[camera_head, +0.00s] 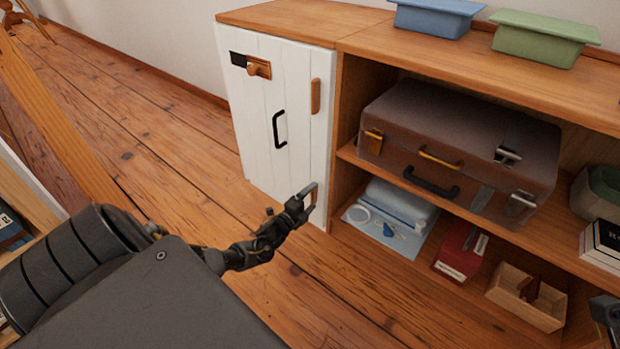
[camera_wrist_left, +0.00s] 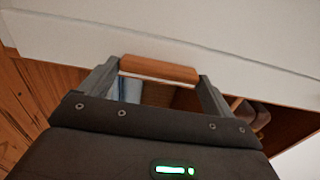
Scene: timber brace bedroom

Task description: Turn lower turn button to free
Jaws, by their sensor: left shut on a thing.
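The white cabinet door (camera_head: 300,150) is shut in the head view. My left gripper (camera_head: 308,196) is at its lower right edge, where it hides most of the lower turn button. In the left wrist view the lower turn button (camera_wrist_left: 160,69) is a short wooden bar against the white door, with one finger of my left gripper (camera_wrist_left: 160,76) at each end. The gripper is shut on it. The upper turn button (camera_head: 316,96) is a wooden bar standing upright near the door's right edge. A dark part at the lower right edge may be my right gripper (camera_head: 606,310); its jaws are not clear.
A black handle (camera_head: 279,130) and a wooden-knobbed latch (camera_head: 259,68) are on the door. To the right, an open shelf holds a brown suitcase (camera_head: 455,140), with a red box (camera_head: 460,250) and wooden tray (camera_head: 525,297) below. Bare floor lies left of the cabinet.

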